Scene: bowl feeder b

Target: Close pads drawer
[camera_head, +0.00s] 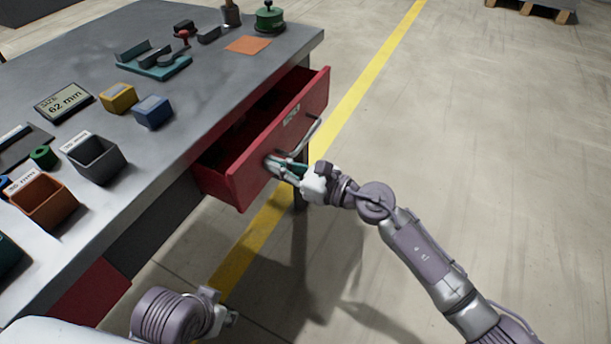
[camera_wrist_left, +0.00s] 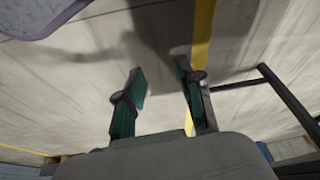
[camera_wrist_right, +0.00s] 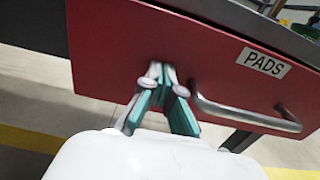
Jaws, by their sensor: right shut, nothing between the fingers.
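The pads drawer (camera_head: 250,165) is red and stands pulled out from the grey workbench. Its front, with a white PADS label (camera_wrist_right: 263,62) and a metal bar handle (camera_wrist_right: 245,115), fills much of the right wrist view. My right gripper (camera_head: 275,163) is shut and empty, its fingertips at the drawer front beside the handle's near end. In the right wrist view the tips (camera_wrist_right: 158,70) appear at or very close to the red panel; contact is hard to tell. My left gripper (camera_wrist_left: 160,75) is open and empty, above the floor.
The workbench top (camera_head: 200,95) carries an orange bin (camera_head: 42,203), a grey bin (camera_head: 95,160), small yellow and blue boxes, and a size display (camera_head: 63,102). Another red front (camera_head: 92,290) shows lower left. The floor right of the drawer is clear, with a yellow line (camera_head: 375,75).

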